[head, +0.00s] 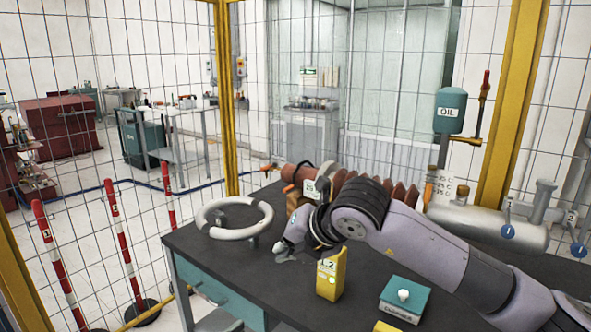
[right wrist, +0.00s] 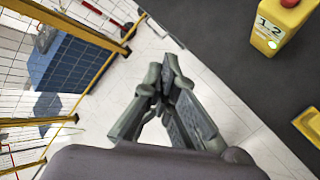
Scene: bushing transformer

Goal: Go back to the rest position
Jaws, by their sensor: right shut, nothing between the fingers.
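My right arm comes in from the right in the head view and reaches over the dark table (head: 215,255). My left gripper is in neither view.
A white ring handwheel (head: 235,229) is left of the gripper. A teal box with a white knob (head: 403,296) is near the front. A ribbed brown bushing (head: 378,187) and a metal tank (head: 500,228) stand behind the arm. Yellow-framed mesh fencing (head: 228,100) surrounds the table.

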